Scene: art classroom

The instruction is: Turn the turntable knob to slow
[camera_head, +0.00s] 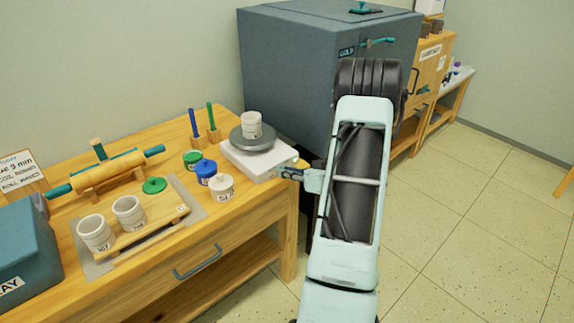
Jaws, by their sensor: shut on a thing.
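The turntable (234,157) is a white square base with a dark grey round wheel (253,144) on top. It stands at the right end of the wooden table, and a small white cup (251,123) sits on the wheel. My gripper (298,165) is at the right front side of the base, shut on the turntable knob. Only a small pale and orange patch shows at the fingertips, so the knob's setting and any markings cannot be read. My light blue arm comes in from the lower right.
Green, blue and white jars (206,172) stand left of the turntable. A board with two cups (128,211) lies on a grey mat, with a rolling pin (108,171) behind. A large dark kiln (300,64) stands behind my arm.

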